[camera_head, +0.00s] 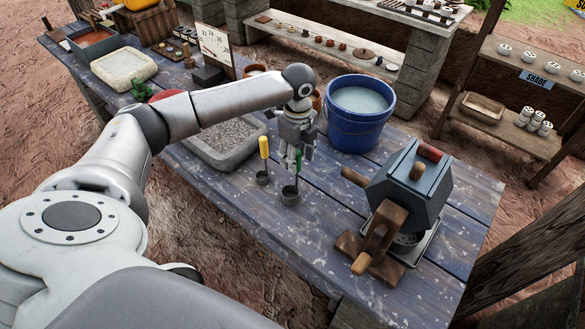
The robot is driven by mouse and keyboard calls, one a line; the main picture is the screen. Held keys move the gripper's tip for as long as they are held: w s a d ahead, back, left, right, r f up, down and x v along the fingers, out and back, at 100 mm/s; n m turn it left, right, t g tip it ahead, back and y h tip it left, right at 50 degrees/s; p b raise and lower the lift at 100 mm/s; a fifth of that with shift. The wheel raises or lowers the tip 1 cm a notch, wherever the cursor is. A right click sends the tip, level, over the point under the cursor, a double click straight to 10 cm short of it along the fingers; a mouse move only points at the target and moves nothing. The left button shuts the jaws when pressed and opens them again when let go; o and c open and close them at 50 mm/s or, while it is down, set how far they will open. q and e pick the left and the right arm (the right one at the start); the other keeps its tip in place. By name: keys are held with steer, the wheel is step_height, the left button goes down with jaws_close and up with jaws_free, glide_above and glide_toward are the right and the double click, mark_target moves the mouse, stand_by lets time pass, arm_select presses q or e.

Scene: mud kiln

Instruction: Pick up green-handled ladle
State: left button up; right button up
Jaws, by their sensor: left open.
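The green-handled ladle (290,195) stands upright on the blue table, with its dark cup at the bottom and part of its green handle showing. My left gripper (293,158) points down over it. The fingers are open around or just beside the top of the green handle; I cannot tell whether they touch it. A yellow-handled ladle (264,150) stands upright just left of it. My right gripper is not in view.
A blue bucket of pale liquid (358,118) stands close to the right of the gripper. A grey stone tray (222,146) lies to the left. A dark box-shaped device with wooden handles (408,190) stands at the right. The blue table (310,240) is clear in front of the ladles.

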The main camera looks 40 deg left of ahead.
arm_select(q)
steer(key=shift+f, duration=1.25)
jaws_close()
